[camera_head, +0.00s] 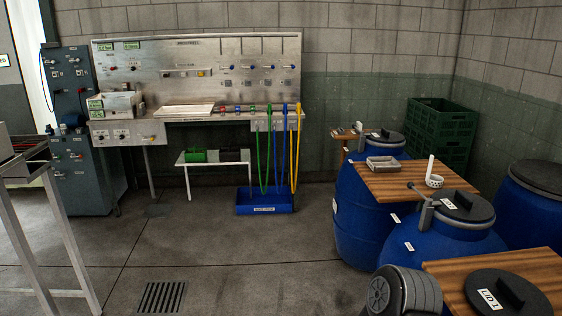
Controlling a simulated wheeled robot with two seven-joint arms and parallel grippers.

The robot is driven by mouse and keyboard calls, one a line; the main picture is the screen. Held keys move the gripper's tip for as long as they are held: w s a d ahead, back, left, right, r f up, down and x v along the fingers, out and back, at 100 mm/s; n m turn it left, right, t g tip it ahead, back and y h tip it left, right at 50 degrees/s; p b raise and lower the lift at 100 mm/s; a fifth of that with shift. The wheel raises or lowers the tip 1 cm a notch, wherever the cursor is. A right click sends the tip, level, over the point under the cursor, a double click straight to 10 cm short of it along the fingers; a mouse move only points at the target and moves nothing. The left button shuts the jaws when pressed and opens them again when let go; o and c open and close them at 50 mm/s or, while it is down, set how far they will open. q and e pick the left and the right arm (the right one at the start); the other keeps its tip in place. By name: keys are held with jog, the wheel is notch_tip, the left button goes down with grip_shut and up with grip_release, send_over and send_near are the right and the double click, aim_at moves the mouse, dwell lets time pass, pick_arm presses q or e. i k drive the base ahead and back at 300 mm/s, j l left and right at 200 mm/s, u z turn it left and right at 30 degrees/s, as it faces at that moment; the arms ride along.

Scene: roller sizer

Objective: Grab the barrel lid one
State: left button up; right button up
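The barrel lid marked "LID 1" (480,279) is a dark round disc with a raised bar handle. It lies flat on a wooden board (447,267) at the bottom right of the head view, partly cut off by the frame edge. Another dark lid (464,207) with a white label sits on top of a blue barrel (440,244) behind it. Neither of my grippers shows in the view, so nothing is seen touching the lid.
More blue barrels (360,215) (530,212) and green crates (441,135) stand behind. A control bench (200,80) lines the back wall. The middle floor (230,250) is clear.

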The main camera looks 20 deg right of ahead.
aim_at(489, 292)
jog(key=i, duration=0.85)
jog(key=i+l, duration=0.1)
jog(key=i, duration=0.75)
jog(key=z, duration=4)
jog(key=k+j, duration=0.05)
